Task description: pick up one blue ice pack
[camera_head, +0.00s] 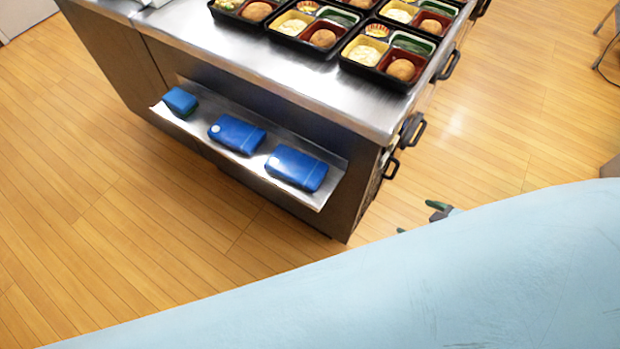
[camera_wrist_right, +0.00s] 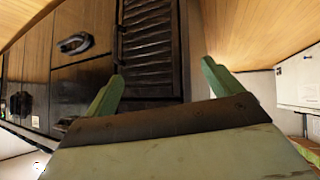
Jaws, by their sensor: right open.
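Three blue ice packs lie in a row on a low metal side shelf (camera_head: 222,118) on the counter's side. One blue ice pack (camera_head: 180,102) is at the left end, a second ice pack (camera_head: 236,134) is in the middle, and a third ice pack (camera_head: 296,168) is at the right end. My right gripper (camera_head: 421,218) shows only in part beyond my pale blue arm, to the right of the shelf and apart from it. In the right wrist view my right gripper (camera_wrist_right: 160,85) is open and empty, its green fingers wide apart. My left gripper is out of view.
Several filled bento trays (camera_head: 372,76) stand on the steel counter (camera_head: 240,50). Black handles (camera_head: 447,65) stick out from the counter's right side. Open wooden floor (camera_head: 115,235) lies in front of the shelf. The right wrist view shows drawer fronts with a handle (camera_wrist_right: 75,43).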

